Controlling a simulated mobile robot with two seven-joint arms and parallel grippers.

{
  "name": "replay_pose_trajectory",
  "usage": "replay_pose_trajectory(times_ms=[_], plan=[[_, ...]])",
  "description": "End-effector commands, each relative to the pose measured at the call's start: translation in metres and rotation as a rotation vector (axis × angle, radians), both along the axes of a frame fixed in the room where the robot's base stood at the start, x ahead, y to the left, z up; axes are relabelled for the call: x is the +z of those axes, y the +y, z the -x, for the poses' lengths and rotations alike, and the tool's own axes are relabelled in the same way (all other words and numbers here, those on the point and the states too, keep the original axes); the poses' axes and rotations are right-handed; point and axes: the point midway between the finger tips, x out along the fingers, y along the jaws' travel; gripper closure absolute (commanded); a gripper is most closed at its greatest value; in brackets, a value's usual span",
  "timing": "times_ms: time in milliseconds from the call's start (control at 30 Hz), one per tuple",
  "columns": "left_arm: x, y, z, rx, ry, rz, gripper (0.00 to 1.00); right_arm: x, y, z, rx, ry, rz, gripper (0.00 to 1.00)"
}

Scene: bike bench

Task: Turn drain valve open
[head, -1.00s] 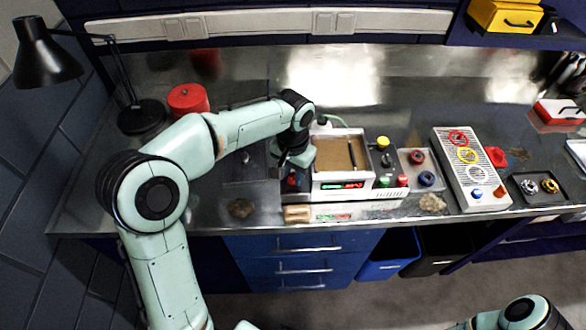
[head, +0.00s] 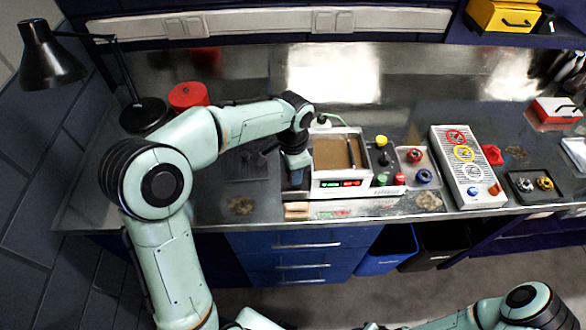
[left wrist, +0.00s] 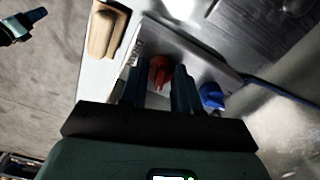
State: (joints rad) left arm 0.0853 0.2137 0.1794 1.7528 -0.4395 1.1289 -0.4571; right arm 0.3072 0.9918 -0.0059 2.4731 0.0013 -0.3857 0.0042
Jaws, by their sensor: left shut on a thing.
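The drain valve shows as a red knob (left wrist: 160,72) on a white housing (left wrist: 190,55) in the left wrist view. My left gripper's dark fingers (left wrist: 160,88) stand on both sides of the knob and are shut on it. In the head view the left gripper (head: 296,181) points down at the left side of the white bench unit (head: 340,185), and hides the knob there. A dark piece with a blue end (left wrist: 24,25) over the floor looks like my right gripper; its jaws are unclear.
A blue knob (left wrist: 212,96) sits close beside the fingers. A wooden-looking block (head: 297,211) lies at the bench's front edge. A tray with red and blue parts (head: 417,168) and a grey panel (head: 468,165) stand to the right. The bench left of the gripper is mostly clear.

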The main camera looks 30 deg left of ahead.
Motion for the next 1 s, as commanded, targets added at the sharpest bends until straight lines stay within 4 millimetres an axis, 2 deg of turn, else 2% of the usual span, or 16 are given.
replay_pose_trajectory(times_ms=[467,500,833,1000], plan=[[-0.001,0.0,0.0,-0.013,0.001,0.0,0.99,0.0,0.0,0.0,0.0,0.0,0.0,0.57],[-0.001,0.0,0.0,-0.013,0.001,0.0,0.59,0.0,0.0,0.0,0.0,0.0,0.0,0.57],[0.001,0.0,0.0,-0.012,0.0,0.0,0.58,0.001,0.0,-0.001,0.0,0.0,0.0,0.57],[0.02,0.0,-0.001,-0.012,-0.005,0.0,0.58,0.004,0.0,-0.003,0.0,-0.003,0.0,0.57]])
